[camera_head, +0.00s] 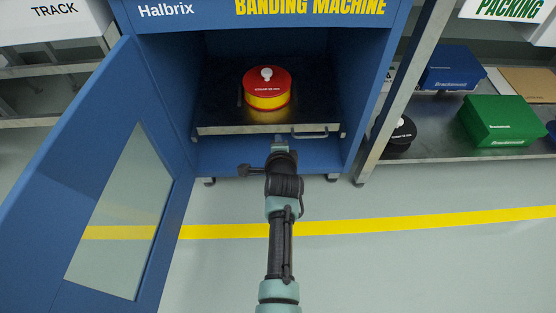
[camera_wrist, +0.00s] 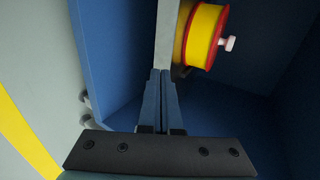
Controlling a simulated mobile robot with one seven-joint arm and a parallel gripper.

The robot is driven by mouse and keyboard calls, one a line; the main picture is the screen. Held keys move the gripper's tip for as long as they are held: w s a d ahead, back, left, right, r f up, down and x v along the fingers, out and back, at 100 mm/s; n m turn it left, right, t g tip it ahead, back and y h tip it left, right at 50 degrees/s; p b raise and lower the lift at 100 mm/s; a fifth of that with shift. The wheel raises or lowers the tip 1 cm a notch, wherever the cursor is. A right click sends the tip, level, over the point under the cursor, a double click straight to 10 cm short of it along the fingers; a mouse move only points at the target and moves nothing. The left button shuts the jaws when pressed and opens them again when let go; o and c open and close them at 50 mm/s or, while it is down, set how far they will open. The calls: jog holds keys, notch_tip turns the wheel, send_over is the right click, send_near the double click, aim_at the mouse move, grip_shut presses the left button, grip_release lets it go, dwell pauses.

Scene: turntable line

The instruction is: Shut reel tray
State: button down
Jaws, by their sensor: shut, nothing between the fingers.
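The reel tray (camera_head: 225,129) is a dark plate with a light grey front edge, inside the blue banding machine (camera_head: 366,90). A handle (camera_head: 310,135) sits on its front, right of centre. A red and yellow reel (camera_head: 267,90) with a white knob lies on the tray. My gripper (camera_head: 279,138) is shut and empty at the middle of the tray's front edge, left of the handle. In the wrist view, the shut fingertips (camera_wrist: 161,72) are close to the grey tray front (camera_wrist: 166,35); I cannot tell whether they touch. How far the tray sticks out is unclear.
The machine's blue door (camera_head: 95,160), with a window, stands wide open at the left. At the right, a metal shelf (camera_head: 440,151) holds a green box (camera_head: 500,122), a blue box (camera_head: 450,68) and a black reel (camera_head: 402,134). The floor in front is clear, with a yellow line.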

jog(key=p+v, duration=0.5)
jog(key=v, duration=0.2)
jog(key=shift+s, duration=0.4)
jog(key=shift+r, duration=0.1)
